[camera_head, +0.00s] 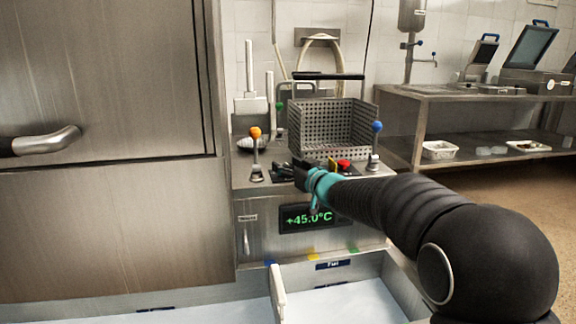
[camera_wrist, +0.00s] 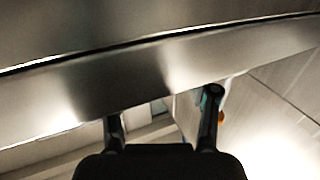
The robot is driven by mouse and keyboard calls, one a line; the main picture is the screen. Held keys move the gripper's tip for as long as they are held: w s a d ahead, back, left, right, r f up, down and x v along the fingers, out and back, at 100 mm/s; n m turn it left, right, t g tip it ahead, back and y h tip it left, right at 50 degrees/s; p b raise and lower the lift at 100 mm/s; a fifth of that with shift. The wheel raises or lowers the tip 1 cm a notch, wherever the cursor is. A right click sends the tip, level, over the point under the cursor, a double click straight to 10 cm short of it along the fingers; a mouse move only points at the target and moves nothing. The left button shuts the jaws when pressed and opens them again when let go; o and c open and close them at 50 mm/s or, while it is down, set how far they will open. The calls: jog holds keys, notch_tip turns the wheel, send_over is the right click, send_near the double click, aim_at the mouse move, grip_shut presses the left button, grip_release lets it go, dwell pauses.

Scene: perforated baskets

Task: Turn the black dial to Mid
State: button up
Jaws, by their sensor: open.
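My gripper (camera_head: 282,170) is over the top of the steel counter unit (camera_head: 262,222), between the orange-tipped lever and the red button. In the wrist view its two dark fingers (camera_wrist: 162,106) are apart with nothing between them. I cannot make out the black dial or its Mid mark in either view; my gripper covers part of the panel. A green display (camera_head: 310,218) on the unit's front reads +45.0°C.
An orange-tipped lever (camera_head: 255,150) stands left of my gripper, a blue-tipped lever (camera_head: 375,145) right. A red button (camera_head: 344,165) is beside my arm. A perforated basket (camera_head: 330,125) stands behind. A steel cabinet (camera_head: 110,220) fills the left. Steel surfaces fill most of the wrist view.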

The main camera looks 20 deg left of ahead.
grip_shut()
jog(key=shift+f+b, duration=0.1)
jog(key=shift+b, duration=0.55)
jog(key=shift+a+m+t+h+b, duration=0.1)
jog(key=shift+m+t+h+b, duration=0.2)
jog(key=shift+m+t+b, duration=0.25)
jog(key=t+h+b, duration=0.1)
jog(key=b, duration=0.2)
jog(key=shift+f+m, duration=0.1)
jog(key=shift+m, duration=0.15)
jog(key=m+t+h+b, duration=0.1)
jog(key=b, duration=0.2)
jog(key=shift+r+h+b, duration=0.2)
jog(key=shift+h+b, duration=0.1)
jog(key=shift+b, duration=0.45)
